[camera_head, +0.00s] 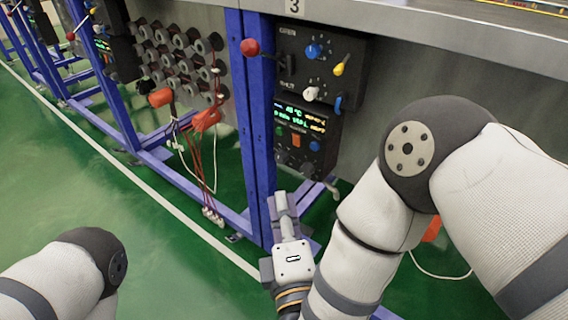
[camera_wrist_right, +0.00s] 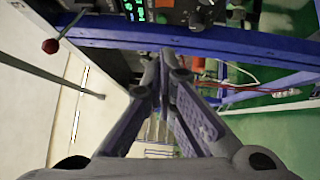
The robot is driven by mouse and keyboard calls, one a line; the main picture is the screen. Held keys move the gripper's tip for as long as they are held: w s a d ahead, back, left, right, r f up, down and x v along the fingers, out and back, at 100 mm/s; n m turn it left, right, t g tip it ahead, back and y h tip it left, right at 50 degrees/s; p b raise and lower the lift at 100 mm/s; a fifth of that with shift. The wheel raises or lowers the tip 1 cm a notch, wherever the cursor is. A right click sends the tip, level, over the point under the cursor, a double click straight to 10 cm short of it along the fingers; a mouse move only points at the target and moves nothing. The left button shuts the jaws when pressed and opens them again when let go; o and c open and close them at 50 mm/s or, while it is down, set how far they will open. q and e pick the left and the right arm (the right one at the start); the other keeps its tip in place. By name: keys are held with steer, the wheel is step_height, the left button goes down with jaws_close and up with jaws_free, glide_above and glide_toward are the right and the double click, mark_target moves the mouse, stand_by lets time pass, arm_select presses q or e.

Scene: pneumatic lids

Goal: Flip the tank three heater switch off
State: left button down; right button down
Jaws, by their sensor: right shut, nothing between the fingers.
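The tank three control panel (camera_head: 318,60) is a black box under the "3" label (camera_head: 294,6). It carries a blue knob (camera_head: 313,51), a yellow knob (camera_head: 338,69), a white knob (camera_head: 311,93) and a blue lever (camera_head: 338,104). I cannot tell which control is the heater switch. A lit display unit (camera_head: 304,130) sits below; its green digits also show in the right wrist view (camera_wrist_right: 135,10). My right gripper (camera_head: 281,197) is shut and empty, below the display and apart from the panel. My left gripper is out of view; only its arm shows.
A red ball-ended lever (camera_head: 250,47) sticks out left of the panel. A blue post (camera_head: 258,130) stands beside it. Grey connectors (camera_head: 180,55), hanging red cables (camera_head: 190,150) and orange handles (camera_head: 205,120) are further left.

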steer(key=shift+r, duration=0.2)
steer(key=shift+w, duration=0.1)
steer(key=b, duration=0.2)
glide_toward(296, 140)
steer(key=w+a, duration=0.3)
steer(key=a, duration=0.2)
steer(key=w, duration=0.1)
steer(key=w+d+r, duration=0.1)
steer(key=w, duration=0.1)
steer(key=shift+w+d+r, duration=0.15)
steer(key=shift+d, duration=0.15)
steer(key=shift+d, duration=0.1)
